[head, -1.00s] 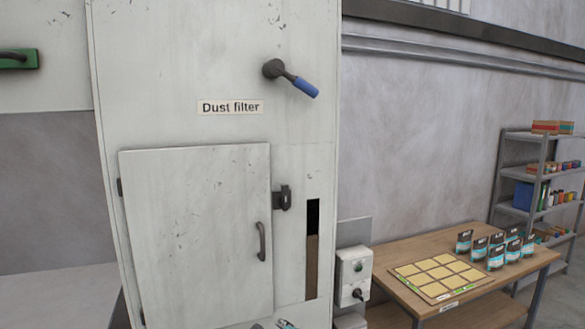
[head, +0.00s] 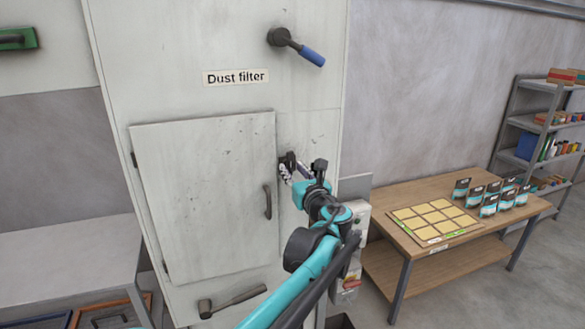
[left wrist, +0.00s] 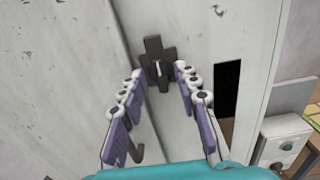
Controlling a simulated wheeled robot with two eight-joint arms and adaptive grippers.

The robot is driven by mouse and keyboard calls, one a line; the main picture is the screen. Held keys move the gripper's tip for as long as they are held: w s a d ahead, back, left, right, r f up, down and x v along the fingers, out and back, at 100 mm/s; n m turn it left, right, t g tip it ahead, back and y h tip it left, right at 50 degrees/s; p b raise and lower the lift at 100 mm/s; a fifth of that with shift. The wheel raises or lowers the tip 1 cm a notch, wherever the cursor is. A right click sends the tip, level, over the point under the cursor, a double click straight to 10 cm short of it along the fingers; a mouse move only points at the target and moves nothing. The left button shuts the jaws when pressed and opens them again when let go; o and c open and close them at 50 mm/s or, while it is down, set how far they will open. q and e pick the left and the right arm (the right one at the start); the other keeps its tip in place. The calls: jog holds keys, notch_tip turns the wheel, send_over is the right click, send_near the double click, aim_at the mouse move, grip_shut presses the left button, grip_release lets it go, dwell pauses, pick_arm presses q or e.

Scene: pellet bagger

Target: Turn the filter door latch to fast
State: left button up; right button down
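The dark filter door latch (head: 289,159) is on the cabinet beside the right edge of the closed filter door (head: 205,205). In the left wrist view the latch (left wrist: 158,66) shows as a dark cross-like piece with a pale mark at its middle. My left gripper (head: 292,172) is at the latch and partly covers it in the head view. In the left wrist view its two fingers (left wrist: 160,76) are spread, one on each side of the latch. I cannot tell whether they touch it. My right gripper is not in view.
A door handle (head: 267,202) is below the latch. A blue-gripped lever (head: 297,46) is above, and another lever (head: 232,301) is below the door. A wooden table (head: 395,228) with pouches stands right, a grey table (head: 70,262) left.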

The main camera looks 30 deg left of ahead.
pick_arm(q)
jog(key=shift+w+a, duration=0.2)
jog(key=shift+w, duration=0.05)
grip_shut()
